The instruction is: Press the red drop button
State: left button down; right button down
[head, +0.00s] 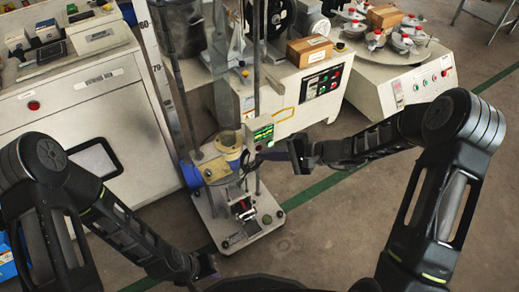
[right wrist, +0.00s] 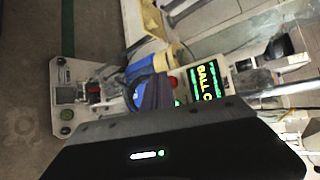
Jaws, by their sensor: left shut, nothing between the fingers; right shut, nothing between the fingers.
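The red drop button (right wrist: 173,82) shows in the right wrist view as a small red round spot beside the lit display (right wrist: 207,82) of a small control box. In the head view this white box (head: 260,133) with its green display is mounted on the test stand's post; the button cannot be clearly made out there. My right gripper (head: 296,157) is shut and empty, just right of and slightly below the box. Its fingertips (right wrist: 158,92) appear close to the button in the right wrist view; contact cannot be told. My left gripper (head: 207,268) is low, left of the stand's base, with its fingers hardly visible.
The stand's grey base plate (head: 238,222) lies on the floor, with a yellow and blue holder (head: 220,165) above it. White machines (head: 75,110) stand at the left and back. A round table (head: 400,85) with fixtures is at back right. The floor (head: 320,240) at front right is clear.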

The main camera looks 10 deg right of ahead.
jog(key=shift+w+a, duration=0.2)
jog(key=shift+w, duration=0.25)
dwell(0.8)
jog(key=shift+s+d, duration=0.1)
jog(key=shift+s+d+b, duration=0.25)
jog(key=shift+s+b, duration=0.15)
jog(key=shift+s, duration=0.4)
jog(key=s, duration=0.1)
jog(key=s+d, duration=0.1)
jog(key=s, duration=0.1)
jog(key=s+d, duration=0.1)
jog(key=shift+s, duration=0.25)
dwell(0.9)
